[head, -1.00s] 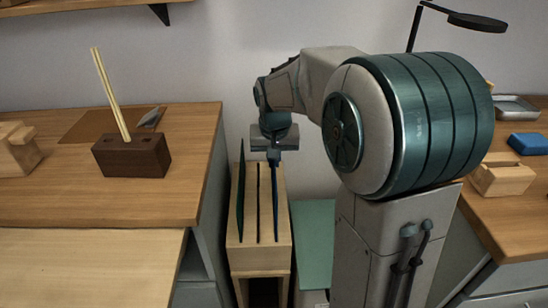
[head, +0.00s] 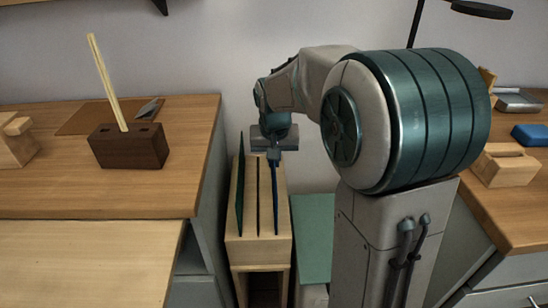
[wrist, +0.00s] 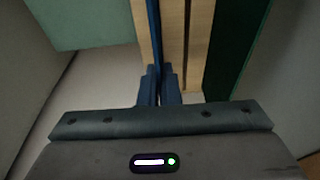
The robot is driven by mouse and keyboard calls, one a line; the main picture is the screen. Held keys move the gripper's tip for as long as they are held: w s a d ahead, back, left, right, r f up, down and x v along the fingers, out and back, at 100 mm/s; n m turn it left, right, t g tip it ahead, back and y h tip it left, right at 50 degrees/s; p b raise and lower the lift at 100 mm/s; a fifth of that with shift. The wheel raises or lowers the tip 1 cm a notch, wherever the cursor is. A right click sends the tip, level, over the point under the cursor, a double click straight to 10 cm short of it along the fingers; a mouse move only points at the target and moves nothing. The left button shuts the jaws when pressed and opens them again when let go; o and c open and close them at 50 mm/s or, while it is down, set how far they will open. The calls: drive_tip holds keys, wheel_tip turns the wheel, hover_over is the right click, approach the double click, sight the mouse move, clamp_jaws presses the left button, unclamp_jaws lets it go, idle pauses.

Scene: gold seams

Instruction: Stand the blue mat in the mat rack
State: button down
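The mat rack (head: 258,249) is a pale wooden block with narrow slots, between the left counter and my arm. The blue mat (head: 275,200) is thin and upright, seen nearly edge-on in the rack's right slot; how deep it sits I cannot tell. My gripper (head: 274,157) is at the mat's far upper end. In the wrist view, the fingers (wrist: 159,88) are shut on the blue mat (wrist: 154,32), one on each side, with wooden rack strips (wrist: 172,42) on both sides of it.
A dark green mat (head: 240,200) stands in the rack's left slot; the middle slot is empty. A low teal surface (head: 314,235) lies right of the rack. The left counter (head: 60,190) holds a dark block (head: 128,147) with sticks. A right counter (head: 512,205) stands beyond my arm.

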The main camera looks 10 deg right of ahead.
drive_tip(key=shift+s+b+x, duration=0.25)
drive_tip(key=shift+b+x, duration=0.4)
drive_tip(key=shift+x, duration=0.35)
drive_tip(key=shift+a+f, duration=0.1)
drive_tip(key=c, duration=1.6)
unclamp_jaws()
drive_tip(key=shift+o, duration=0.2)
drive_tip(key=shift+p+v, duration=3.35)
drive_tip(key=shift+v, duration=1.2)
